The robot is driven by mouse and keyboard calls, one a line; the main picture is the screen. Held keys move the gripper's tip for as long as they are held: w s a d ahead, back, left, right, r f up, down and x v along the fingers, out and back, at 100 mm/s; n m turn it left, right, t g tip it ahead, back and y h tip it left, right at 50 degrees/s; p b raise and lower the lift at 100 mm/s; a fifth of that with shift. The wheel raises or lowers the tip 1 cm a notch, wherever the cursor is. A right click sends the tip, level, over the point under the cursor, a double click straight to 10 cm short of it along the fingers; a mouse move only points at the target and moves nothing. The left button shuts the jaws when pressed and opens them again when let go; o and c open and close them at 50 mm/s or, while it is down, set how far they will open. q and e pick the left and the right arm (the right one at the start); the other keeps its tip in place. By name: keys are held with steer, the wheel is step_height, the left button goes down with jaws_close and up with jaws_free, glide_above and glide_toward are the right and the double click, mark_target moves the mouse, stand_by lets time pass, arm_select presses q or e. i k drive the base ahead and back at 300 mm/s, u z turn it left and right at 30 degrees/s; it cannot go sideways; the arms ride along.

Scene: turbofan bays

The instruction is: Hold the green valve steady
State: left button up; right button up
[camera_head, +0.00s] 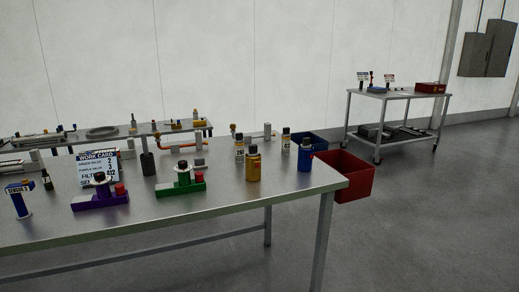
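The green valve (180,189) stands upright on the metal table (225,205), near its middle. Neither of my grippers shows in the head view.
A purple valve (100,200) stands just left of the green one, with a work card (98,165) behind it. A yellow bottle (253,164) and a blue bottle (304,155) stand to the right. A red bin (352,180) is at the table's right end. The front table strip is clear.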

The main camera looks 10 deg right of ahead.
mark_target(199, 175)
steer(key=z, duration=1.8)
steer(key=i, duration=2)
steer(key=u, duration=3.25)
